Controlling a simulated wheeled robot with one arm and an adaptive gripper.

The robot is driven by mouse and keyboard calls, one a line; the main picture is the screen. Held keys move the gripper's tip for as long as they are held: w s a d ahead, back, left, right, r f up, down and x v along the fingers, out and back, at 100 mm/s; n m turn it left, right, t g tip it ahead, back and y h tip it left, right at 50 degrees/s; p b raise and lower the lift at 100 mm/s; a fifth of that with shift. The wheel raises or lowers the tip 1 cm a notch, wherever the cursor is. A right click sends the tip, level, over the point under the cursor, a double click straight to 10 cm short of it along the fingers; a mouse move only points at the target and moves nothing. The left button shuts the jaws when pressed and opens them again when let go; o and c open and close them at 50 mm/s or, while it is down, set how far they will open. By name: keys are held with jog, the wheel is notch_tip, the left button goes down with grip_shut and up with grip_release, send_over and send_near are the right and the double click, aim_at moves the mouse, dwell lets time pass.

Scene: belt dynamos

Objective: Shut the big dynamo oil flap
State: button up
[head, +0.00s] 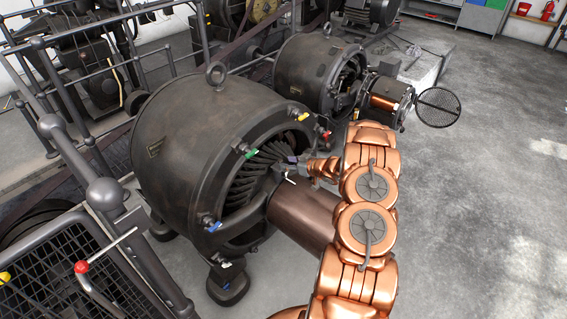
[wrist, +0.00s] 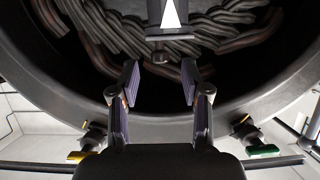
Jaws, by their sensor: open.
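The big dynamo (head: 185,135) is the large dark drum in the middle of the head view, with its open end facing my arm. My gripper (head: 288,168) is at that opening, partly hidden by my own arm. In the wrist view my gripper (wrist: 160,82) is open, with nothing seen between its fingers. Beyond the fingertips is a dark bracket (wrist: 165,37) with a bright white pointed part (wrist: 170,14), cut off by the top edge. I cannot tell whether this is the oil flap. No flap is clearly recognisable in the head view.
Coloured handles sit around the dynamo's rim: green (head: 249,153), yellow (head: 303,117), red (head: 326,134) and blue (head: 213,226). Twisted windings (wrist: 110,35) lie inside the rim. A smaller dynamo (head: 308,72) stands behind. Railings (head: 105,192) border the left. Floor at right is clear.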

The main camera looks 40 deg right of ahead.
jog(key=v, duration=0.8)
jog(key=shift+s, duration=0.25)
jog(key=shift+d+r, duration=0.1)
jog(key=shift+r, duration=0.1)
jog(key=w+d+r+g+h, duration=0.1)
jog(key=w+r+g+h, duration=0.3)
jog(key=r, duration=0.5)
jog(key=s+a+r+m+g+h, duration=0.25)
jog(key=s+a+r+h, duration=0.35)
jog(key=r, duration=0.5)
jog(key=s+a+r+g+y, duration=0.3)
jog(key=s+a+g, duration=0.1)
jog(key=s+a, duration=1.3)
jog(key=s+a+r+g+y, duration=0.3)
jog(key=s+a+g, duration=0.1)
jog(key=s+a, duration=1.2)
jog(key=s, duration=0.3)
jog(key=shift+s+a+y, duration=0.25)
jog(key=shift+a+y, duration=0.1)
jog(key=shift+y, duration=0.05)
jog(key=shift+r+g, duration=0.15)
jog(key=shift+g, duration=0.1)
